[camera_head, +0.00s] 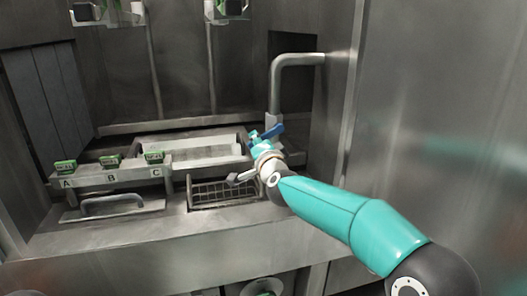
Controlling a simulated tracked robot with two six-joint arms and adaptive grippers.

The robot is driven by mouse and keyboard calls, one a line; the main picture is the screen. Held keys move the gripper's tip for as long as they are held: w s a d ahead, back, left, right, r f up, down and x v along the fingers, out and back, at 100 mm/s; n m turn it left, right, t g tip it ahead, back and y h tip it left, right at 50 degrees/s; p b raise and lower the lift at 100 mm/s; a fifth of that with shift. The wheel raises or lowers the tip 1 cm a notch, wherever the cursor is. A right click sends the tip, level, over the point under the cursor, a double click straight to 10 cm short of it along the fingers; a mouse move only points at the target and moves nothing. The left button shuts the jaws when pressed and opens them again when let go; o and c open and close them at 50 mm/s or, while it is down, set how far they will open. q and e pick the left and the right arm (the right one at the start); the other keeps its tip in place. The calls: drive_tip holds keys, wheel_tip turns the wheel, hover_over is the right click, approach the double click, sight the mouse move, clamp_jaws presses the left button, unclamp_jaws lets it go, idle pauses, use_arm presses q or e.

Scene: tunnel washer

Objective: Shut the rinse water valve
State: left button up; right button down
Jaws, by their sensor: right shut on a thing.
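The rinse water valve shows as a blue lever handle (273,131) at the lower end of a bent grey pipe (276,88), right of centre. The lever lies crosswise to the upright part of the pipe, its right end a little higher. My right arm, teal, reaches in from the lower right. My right gripper (258,138) is at the lever and shut on it. The gripper and wrist hide the lower part of the valve, and the fingers are small in the picture. My left gripper is not in view.
A wire basket (222,192) sits beside my wrist. A large metal wall (440,120) closes the right side.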

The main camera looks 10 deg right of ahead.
wheel_tip(320, 180, up, 2)
drive_tip(key=m, duration=0.4)
drive_tip(key=shift+a+r, duration=0.15)
drive_tip(key=shift+r, duration=0.05)
drive_tip(key=shift+r+m, duration=0.4)
drive_tip(key=shift+m, duration=0.4)
drive_tip(key=c, duration=1)
unclamp_jaws()
drive_tip(key=shift+w+f, duration=0.1)
drive_tip(key=shift+s, duration=0.2)
drive_tip(key=s+d, duration=0.1)
drive_tip(key=s, duration=1)
drive_tip(key=shift+s+d, duration=0.3)
